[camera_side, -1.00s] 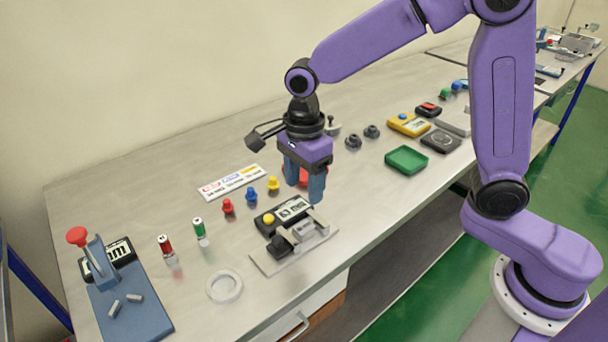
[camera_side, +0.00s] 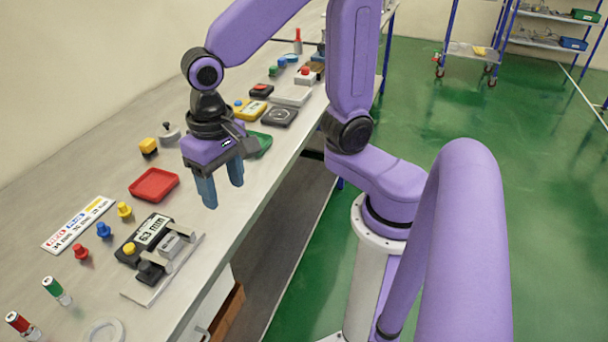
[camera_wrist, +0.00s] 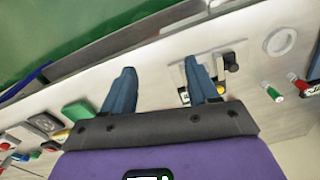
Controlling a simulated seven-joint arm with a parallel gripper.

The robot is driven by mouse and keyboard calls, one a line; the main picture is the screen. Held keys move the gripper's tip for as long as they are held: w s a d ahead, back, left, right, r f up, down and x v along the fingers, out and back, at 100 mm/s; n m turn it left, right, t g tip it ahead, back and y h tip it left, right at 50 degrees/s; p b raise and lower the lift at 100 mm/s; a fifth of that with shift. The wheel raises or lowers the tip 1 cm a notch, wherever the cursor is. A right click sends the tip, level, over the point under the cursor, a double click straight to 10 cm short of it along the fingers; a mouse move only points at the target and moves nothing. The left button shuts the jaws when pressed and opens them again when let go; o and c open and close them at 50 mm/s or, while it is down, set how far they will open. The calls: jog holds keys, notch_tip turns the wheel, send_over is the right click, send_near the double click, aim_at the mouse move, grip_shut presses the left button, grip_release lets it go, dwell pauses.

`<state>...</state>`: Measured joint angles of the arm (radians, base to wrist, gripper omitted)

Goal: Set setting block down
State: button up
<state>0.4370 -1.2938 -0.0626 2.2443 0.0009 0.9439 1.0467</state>
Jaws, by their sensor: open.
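My gripper (camera_side: 222,190) is open and empty, fingers pointing down, above the bench to the right of the gauge station. It also shows in the wrist view (camera_wrist: 160,66), with nothing between the fingers. A small grey block (camera_side: 170,243), which looks like the setting block, sits on the light base plate (camera_side: 136,292) in front of the gauge. The gauge (camera_side: 152,232) has a display that reads 63 mm and a yellow button (camera_side: 129,249). A black part (camera_side: 149,273) stands at the plate's near left end. My gripper is apart from all of these.
A red tray (camera_side: 153,185) lies left of my gripper, and a green tray (camera_side: 262,146) lies partly behind it. Red, blue and yellow pegs (camera_side: 104,231) stand by a labelled strip (camera_side: 78,224). Red and green cylinders (camera_side: 56,290) and a white ring (camera_side: 104,331) are at the lower left.

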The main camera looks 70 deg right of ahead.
jog(key=s+d+f+n, duration=0.1)
jog(key=s+d+n, duration=0.6)
jog(key=s+n, duration=0.5)
jog(key=shift+d+n, duration=0.35)
jog(key=shift+n, duration=1.05)
